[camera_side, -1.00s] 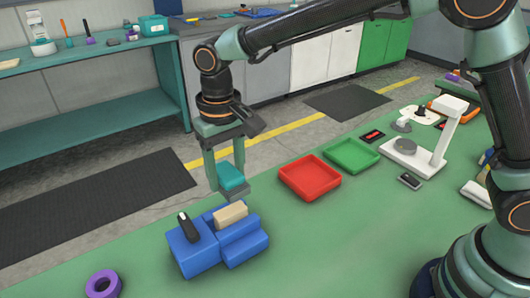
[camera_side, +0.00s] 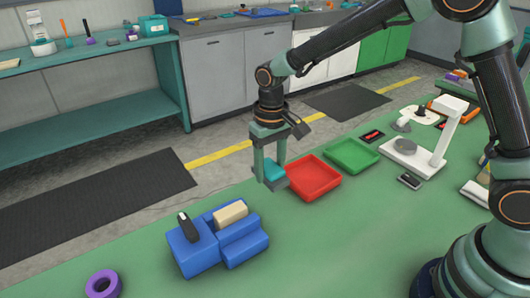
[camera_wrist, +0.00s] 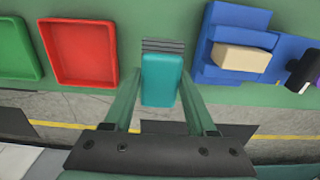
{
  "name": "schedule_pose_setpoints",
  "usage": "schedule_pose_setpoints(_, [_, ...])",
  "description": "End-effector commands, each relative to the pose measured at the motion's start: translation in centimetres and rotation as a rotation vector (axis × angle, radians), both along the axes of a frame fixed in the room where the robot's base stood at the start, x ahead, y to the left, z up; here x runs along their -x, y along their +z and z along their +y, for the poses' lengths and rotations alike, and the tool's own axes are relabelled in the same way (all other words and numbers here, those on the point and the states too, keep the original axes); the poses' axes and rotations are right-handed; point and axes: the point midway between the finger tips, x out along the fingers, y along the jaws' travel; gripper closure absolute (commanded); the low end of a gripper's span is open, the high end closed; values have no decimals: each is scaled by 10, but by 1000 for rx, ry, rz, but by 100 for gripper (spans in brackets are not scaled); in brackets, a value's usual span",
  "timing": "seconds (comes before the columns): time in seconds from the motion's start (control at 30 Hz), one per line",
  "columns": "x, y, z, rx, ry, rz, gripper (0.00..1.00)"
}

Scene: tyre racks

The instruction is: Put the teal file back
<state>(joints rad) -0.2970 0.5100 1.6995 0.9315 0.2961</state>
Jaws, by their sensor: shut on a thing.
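The teal file (camera_side: 273,172) is a small teal block between the fingers of my gripper (camera_side: 271,178), held above the green table just left of the red tray. It also shows in the wrist view (camera_wrist: 161,80) between both fingers, with a grey ridged part at its far end. My gripper is shut on it. A blue stepped holder (camera_side: 240,246) stands on the table, to the lower left of my gripper. It bears a beige block (camera_side: 230,213) and a black-handled item (camera_side: 187,227). In the wrist view the holder (camera_wrist: 240,22) is right of the file.
The red tray (camera_side: 332,189) and green tray (camera_side: 371,167) lie right of my gripper. A purple ring (camera_side: 103,284) lies at the front left. A white stand (camera_side: 447,145) is at the right. The table (camera_side: 330,250) between the holder and my base is clear.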

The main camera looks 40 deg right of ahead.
Motion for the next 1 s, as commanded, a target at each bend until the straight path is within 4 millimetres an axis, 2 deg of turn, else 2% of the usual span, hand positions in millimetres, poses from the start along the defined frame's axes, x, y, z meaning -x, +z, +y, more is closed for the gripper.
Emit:
schedule_pose_setpoints(0.1, [1, -29, 0, 2, 0, 5, 88])
schedule_pose_setpoints(0.2, [1, -46, 0, 1, 0, 4, 88])
schedule_pose_setpoints(0.43, [0, -64, 0, 0, 0, 1, 88])
schedule_pose_setpoints(0.63, [0, -91, 0, 1, 0, 2, 88])
schedule_pose_setpoints(0.77, [0, -97, 0, 0, 0, -1, 88])
schedule_pose_setpoints(1.0, [0, -97, 0, 0, 0, -1, 88])
